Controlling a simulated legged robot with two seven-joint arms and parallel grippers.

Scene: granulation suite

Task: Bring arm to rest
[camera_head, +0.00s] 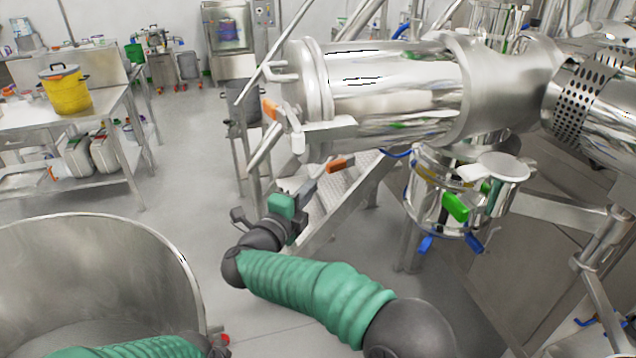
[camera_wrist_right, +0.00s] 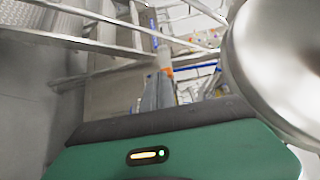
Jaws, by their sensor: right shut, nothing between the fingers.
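My right arm, in a green sleeve, reaches from the bottom of the head view up and left. Its right gripper (camera_head: 307,188) is shut and empty, below the large steel cylinder (camera_head: 395,95). An orange handle (camera_head: 340,163) is close beyond the fingertips; I cannot tell whether they touch. In the right wrist view the grey fingers (camera_wrist_right: 158,90) are together, with orange showing just past their tips. Part of my left arm's green sleeve shows at the bottom left of the head view; its gripper is out of view.
A large open steel vessel (camera_head: 185,262) fills the lower left. A steel pot with green and blue clamps (camera_head: 425,205) hangs right of the gripper. Steel frame legs and a tread plate stand behind the gripper. A table with a yellow pot (camera_head: 66,92) is at left; the floor between is clear.

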